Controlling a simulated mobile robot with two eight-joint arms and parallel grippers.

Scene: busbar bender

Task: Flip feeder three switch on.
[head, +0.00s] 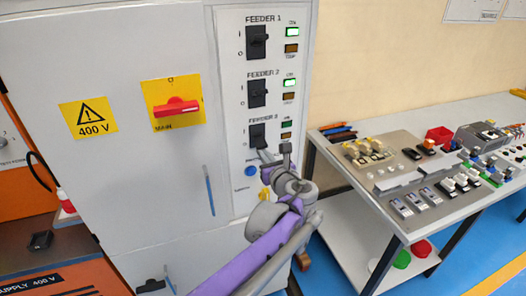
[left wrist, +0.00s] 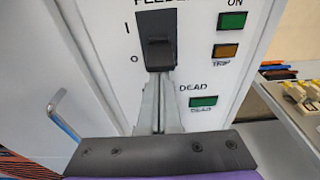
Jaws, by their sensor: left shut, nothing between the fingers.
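The feeder three switch (head: 257,135) is a black switch on the white panel, below the feeder one switch (head: 257,41) and the feeder two switch (head: 257,93). In the left wrist view the feeder three switch (left wrist: 158,48) has I above and O below at its left. My left gripper (head: 264,154) is shut and empty. Its fingertips (left wrist: 159,78) are at the switch's lower edge; I cannot tell whether they touch. The feeder three ON lamp (head: 287,125) is dark green, while the upper two are bright. My right gripper is not in view.
A red main handle (head: 176,107) on a yellow plate is left of the switches. A blue button (head: 252,170) sits below feeder three, beside my left arm. A table (head: 385,215) with several electrical parts stands at the right. A bar-shaped door handle (head: 209,190) is at the lower left.

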